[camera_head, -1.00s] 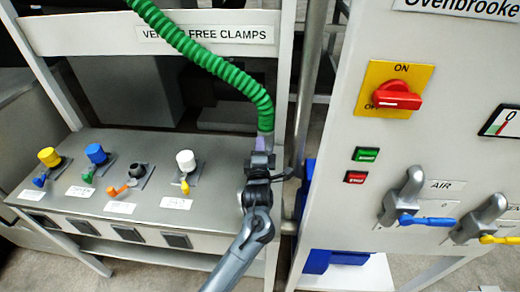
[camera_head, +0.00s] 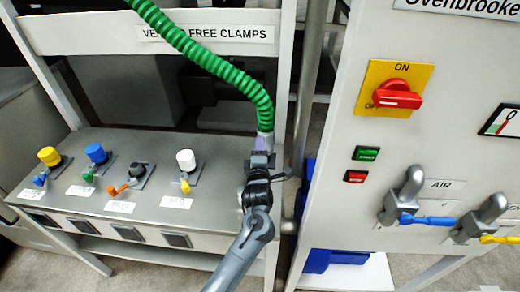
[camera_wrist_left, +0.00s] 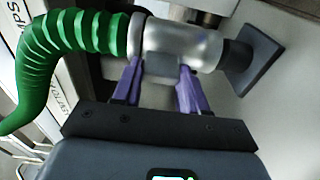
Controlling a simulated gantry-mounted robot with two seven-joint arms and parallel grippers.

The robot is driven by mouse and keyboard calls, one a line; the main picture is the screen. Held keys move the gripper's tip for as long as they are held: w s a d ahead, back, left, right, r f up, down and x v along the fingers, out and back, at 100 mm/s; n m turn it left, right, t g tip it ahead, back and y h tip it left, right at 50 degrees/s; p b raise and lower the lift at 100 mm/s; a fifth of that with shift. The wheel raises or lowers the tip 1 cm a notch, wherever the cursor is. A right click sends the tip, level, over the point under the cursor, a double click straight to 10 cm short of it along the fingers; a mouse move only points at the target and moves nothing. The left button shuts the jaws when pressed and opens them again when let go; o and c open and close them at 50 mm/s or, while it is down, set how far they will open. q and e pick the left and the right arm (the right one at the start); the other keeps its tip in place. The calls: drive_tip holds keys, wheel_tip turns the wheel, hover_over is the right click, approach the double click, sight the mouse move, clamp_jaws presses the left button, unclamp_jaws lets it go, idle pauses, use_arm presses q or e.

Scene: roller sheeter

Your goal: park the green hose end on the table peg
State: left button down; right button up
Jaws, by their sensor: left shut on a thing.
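The green hose (camera_head: 215,62) hangs from the top and curves down to my left gripper (camera_head: 261,157) at the right end of the table (camera_head: 135,182). In the left wrist view, the purple fingers of my left gripper (camera_wrist_left: 160,85) are shut on the silver hose end (camera_wrist_left: 195,45); the green hose (camera_wrist_left: 75,40) leaves it to the left. A dark peg with a square plate (camera_wrist_left: 252,62) is in line with the hose end's far end, meeting it. I cannot tell how far the hose end is over the peg. The gripper hides this peg in the head view.
Yellow (camera_head: 49,156), blue (camera_head: 96,153), black (camera_head: 137,169) and white (camera_head: 186,160) capped fittings with small levers stand on the table. A panel (camera_head: 345,110) with a red switch (camera_head: 397,94) and valve handles rises on the right, close to my left gripper.

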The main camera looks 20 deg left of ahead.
use_arm(q)
drive_tip(key=shift+f, duration=0.1)
drive_tip(key=shift+f+b, duration=0.35)
drive_tip(key=shift+f, duration=0.1)
drive_tip(key=shift+f+b, duration=0.4)
drive_tip(key=shift+f, duration=0.1)
idle(0.4)
drive_tip(key=shift+f, duration=0.3)
